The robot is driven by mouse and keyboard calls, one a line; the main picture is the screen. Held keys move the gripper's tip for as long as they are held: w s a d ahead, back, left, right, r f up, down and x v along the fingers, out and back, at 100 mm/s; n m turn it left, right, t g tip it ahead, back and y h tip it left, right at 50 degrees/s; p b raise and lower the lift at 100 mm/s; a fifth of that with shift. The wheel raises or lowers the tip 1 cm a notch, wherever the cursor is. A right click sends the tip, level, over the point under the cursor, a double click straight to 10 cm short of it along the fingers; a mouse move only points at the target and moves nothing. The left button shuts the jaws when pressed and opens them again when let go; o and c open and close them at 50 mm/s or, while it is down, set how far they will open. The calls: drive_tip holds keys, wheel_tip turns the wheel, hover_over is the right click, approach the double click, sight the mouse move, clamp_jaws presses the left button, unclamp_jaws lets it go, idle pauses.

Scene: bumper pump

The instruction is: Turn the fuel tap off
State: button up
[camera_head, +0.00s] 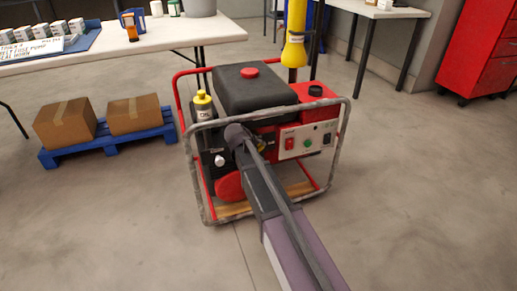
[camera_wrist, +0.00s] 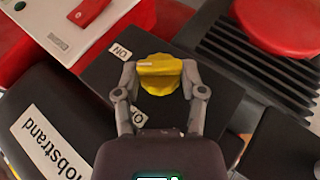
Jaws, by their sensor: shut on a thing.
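The fuel tap is a yellow knob (camera_wrist: 160,75) on a black block in the wrist view. An "ON" label (camera_wrist: 121,51) sits at its upper left, and a second label (camera_wrist: 138,114), partly covered by a finger and starting with "O", lies below it. My gripper (camera_wrist: 160,78) has one finger on each side of the knob and is shut on it. In the head view the tap is mostly hidden behind my arm, with a bit of yellow (camera_head: 262,143) near the gripper (camera_head: 246,140). The tap belongs to the red and black pump (camera_head: 262,110) inside a tubular frame.
The frame's grey top bar (camera_head: 215,124) runs close to my arm. A control panel (camera_head: 305,139) with a red switch is right of the tap. An oil bottle (camera_head: 203,107) stands at the left. A white table (camera_head: 150,38) and blue pallet (camera_head: 110,143) are left; the floor in front is clear.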

drive_tip(key=o, duration=1.1)
drive_tip(key=shift+o, duration=0.2)
drive_tip(key=shift+r+y+p, duration=0.1)
drive_tip(key=shift+y+p, duration=0.4)
drive_tip(key=shift+p, duration=0.05)
